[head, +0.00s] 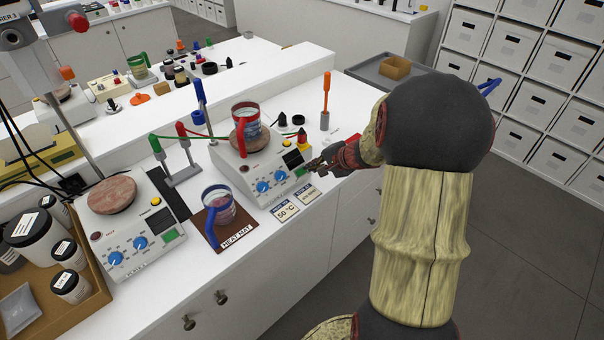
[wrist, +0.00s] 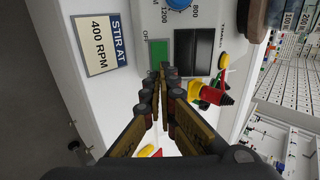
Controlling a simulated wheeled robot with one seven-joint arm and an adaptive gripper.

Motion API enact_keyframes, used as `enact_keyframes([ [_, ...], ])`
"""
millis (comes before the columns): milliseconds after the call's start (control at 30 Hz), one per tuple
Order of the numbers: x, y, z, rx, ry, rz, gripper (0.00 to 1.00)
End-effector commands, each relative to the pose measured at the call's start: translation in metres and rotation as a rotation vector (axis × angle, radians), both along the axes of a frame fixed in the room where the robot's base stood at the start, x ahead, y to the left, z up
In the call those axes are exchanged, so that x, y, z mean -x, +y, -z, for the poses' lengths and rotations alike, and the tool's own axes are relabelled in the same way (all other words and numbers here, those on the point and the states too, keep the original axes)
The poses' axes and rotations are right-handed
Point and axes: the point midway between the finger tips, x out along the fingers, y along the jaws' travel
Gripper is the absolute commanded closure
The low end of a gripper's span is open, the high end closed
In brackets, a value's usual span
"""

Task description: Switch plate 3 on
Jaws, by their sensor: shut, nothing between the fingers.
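A white stirring hotplate (head: 262,170) stands mid-counter with a red-handled beaker (head: 246,120) on its top. Two blue dials and a dark display (head: 293,158) are on its front. Its green switch (wrist: 158,53) shows in the wrist view beside the word OFF; I cannot tell its position. My gripper (head: 312,167) is shut and empty at the right end of this front panel. In the wrist view its fingertips (wrist: 161,76) are right at the switch's edge; contact is unclear. A second hotplate (head: 128,225) stands to the left.
A blue-handled beaker (head: 220,207) stands on the heat mat (head: 231,239). A stir card (wrist: 102,43) reads 400 RPM. A red-and-yellow bottle (wrist: 215,94) is close right of my fingers. A jar tray (head: 95,300) is at the left.

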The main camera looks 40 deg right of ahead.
Motion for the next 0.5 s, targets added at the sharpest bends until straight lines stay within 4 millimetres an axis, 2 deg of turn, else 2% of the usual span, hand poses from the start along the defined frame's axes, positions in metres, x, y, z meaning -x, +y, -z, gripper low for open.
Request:
enact_keyframes([
  [500, -0.0047, 0.0003, 0.0057, 0.000, 0.000, 0.000, 1.00],
])
